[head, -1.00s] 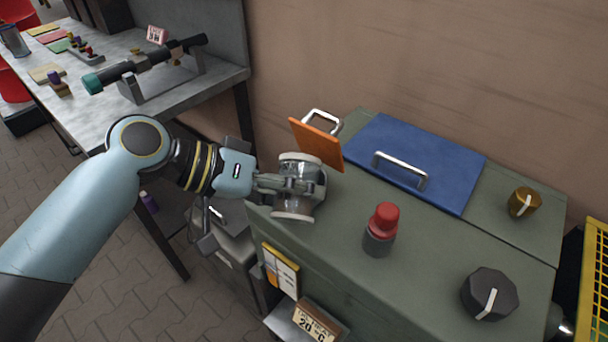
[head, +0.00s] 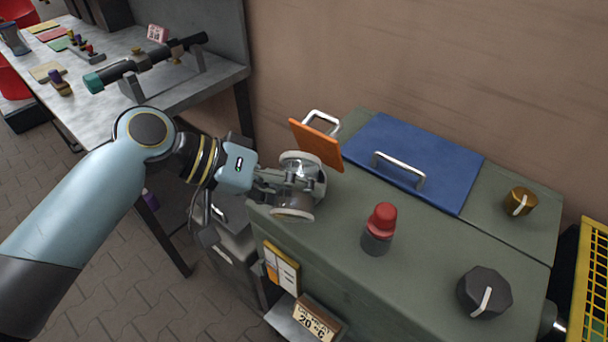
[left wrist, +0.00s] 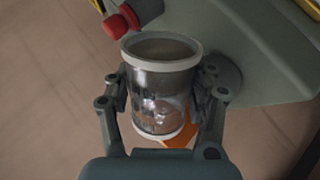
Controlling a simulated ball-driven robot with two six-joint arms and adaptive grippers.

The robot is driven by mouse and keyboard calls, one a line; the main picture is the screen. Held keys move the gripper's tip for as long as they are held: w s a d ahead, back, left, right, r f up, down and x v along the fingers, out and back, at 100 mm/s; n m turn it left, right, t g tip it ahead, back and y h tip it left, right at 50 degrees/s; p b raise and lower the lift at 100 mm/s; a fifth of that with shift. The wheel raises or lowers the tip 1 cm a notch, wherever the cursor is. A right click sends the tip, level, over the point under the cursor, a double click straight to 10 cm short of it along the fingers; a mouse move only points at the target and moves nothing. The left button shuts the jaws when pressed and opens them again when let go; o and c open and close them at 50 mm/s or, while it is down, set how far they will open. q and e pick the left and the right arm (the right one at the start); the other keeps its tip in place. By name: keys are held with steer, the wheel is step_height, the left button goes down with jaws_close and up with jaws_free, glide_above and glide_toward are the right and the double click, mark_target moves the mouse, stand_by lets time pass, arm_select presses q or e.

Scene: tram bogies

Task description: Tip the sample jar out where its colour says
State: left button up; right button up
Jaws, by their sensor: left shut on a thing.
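The sample jar (left wrist: 157,88) is clear with pale rims. My left gripper (head: 290,187) is shut around its side and holds it above the green cabinet's left end. The jar (head: 294,214) is tilted, partly hidden by the fingers in the head view. Its contents and their colour cannot be told; some orange shows at its lower end in the left wrist view. An orange lid (head: 316,146) with a metal handle stands raised just behind the jar. A blue lid (head: 430,150) lies flat on the cabinet (head: 415,265). My right gripper is not in view.
A red-topped knob (head: 381,222), a black knob (head: 484,292) and a brass knob (head: 520,202) stand on the cabinet. A yellow crate (head: 592,280) is at the right. A workbench (head: 120,110) with tools is at the back left.

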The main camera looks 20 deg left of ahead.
arm_select(q)
steer(key=shift+r+n+g+p, duration=0.3)
steer(key=shift+r+g+p, duration=0.1)
steer(key=shift+p, duration=0.15)
stand_by(0.4)
steer(key=shift+w+a+r+n+g+p, duration=0.1)
steer(key=shift+w+r+n+g+p, duration=0.2)
steer(key=shift+p, duration=0.35)
steer(key=shift+w+r+n+g+p, duration=0.1)
steer(key=shift+w+g+p, duration=0.25)
steer(key=shift+p, duration=0.3)
steer(key=shift+w+f+n+g+p, duration=0.25)
steer(key=shift+f+n+g+p, duration=0.2)
steer(key=shift+p, duration=0.1)
stand_by(0.9)
